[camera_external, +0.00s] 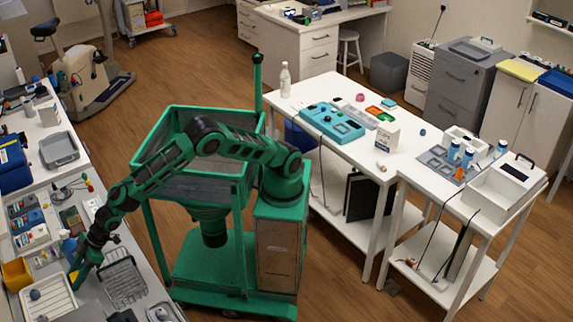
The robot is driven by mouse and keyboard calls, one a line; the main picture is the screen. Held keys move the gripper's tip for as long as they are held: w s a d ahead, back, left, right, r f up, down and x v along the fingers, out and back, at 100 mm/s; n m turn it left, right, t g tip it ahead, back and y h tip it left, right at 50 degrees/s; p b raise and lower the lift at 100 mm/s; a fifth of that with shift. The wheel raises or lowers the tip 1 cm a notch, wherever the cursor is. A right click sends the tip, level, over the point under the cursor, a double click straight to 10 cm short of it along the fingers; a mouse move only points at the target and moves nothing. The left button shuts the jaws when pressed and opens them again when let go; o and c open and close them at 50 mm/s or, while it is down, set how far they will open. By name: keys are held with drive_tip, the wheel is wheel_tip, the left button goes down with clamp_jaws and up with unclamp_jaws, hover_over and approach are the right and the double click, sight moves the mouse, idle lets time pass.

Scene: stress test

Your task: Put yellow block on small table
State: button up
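My green arm reaches down to the left counter (150,285). My gripper (79,276) is low over that counter, between a white slatted tray (47,298) and a black wire rack (122,277). Its fingers are too small and dark to tell if they are open, shut or holding something. I cannot clearly make out a yellow block. A yellow open bin (16,273) stands on the counter left of my gripper. A smaller white table (495,221) stands at the right, beside a longer white table (345,150).
The longer table carries a turquoise tray (332,122), a bottle (285,80) and a white box (387,138). The smaller table holds a white bin (500,195) and blue-capped bottles (467,157). Wooden floor (225,65) is clear behind me.

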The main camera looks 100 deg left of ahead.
sight(75, 276)
drive_tip(key=shift+c, duration=0.4)
wheel_tip(75, 276, up, 10)
idle(0.3)
